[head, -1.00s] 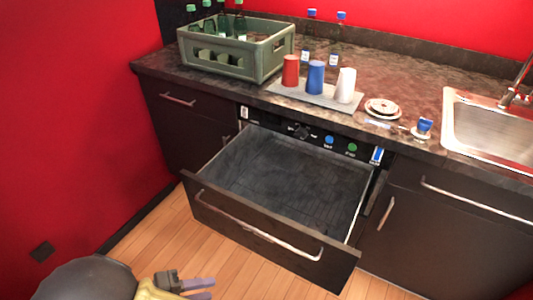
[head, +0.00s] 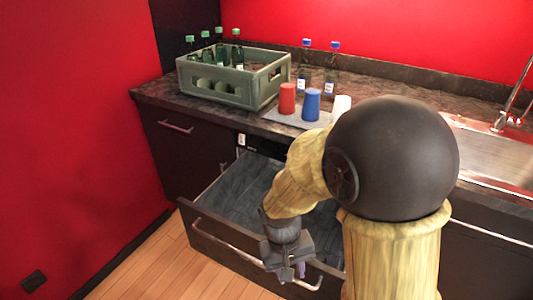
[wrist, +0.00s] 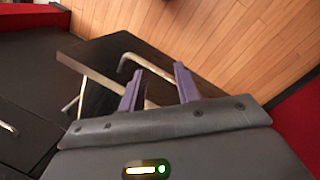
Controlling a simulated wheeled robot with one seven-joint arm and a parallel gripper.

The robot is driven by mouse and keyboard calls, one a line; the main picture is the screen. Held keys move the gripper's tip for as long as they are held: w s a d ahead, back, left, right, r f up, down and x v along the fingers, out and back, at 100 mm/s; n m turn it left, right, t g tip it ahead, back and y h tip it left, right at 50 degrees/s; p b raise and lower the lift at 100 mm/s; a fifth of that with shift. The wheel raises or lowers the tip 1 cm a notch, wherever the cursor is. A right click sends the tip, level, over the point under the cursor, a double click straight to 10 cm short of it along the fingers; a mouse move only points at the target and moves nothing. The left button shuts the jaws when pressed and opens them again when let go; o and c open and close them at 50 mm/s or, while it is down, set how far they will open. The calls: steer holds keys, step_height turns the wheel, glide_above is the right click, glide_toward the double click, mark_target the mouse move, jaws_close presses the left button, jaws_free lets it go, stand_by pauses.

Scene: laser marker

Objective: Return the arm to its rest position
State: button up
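My arm is raised in the head view, its dark round joint and yellow links covering the right part of the open drawer and the counter behind it. My gripper (head: 298,272) points down by the drawer's front panel. In the wrist view its two purple fingers (wrist: 160,88) stand apart with nothing held between them. The drawer (head: 232,190) is pulled out and looks empty where it shows. Its metal handle (head: 226,237) passes near the gripper in the head view; I cannot tell whether they touch.
A green crate (head: 225,88) with several bottles stands on the counter. A red cup (head: 287,98), a blue cup (head: 312,104) and a partly hidden white cup (head: 341,103) stand on a mat. Two blue-capped bottles stand behind. The sink (head: 490,150) is right. Floor (head: 150,270) is clear at lower left.

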steer(key=d+r+m+t+y, duration=0.2)
steer(key=d+r+m+t, duration=0.15)
steer(key=d, duration=0.65)
steer(key=w+p+v, duration=0.2)
steer(key=p+v, duration=0.8)
steer(key=w+r+p+v, duration=0.1)
steer(key=w+p+v, duration=0.1)
steer(key=p+v, duration=0.9)
steer(key=shift+w+a+n, duration=0.4)
steer(key=shift+n, duration=0.05)
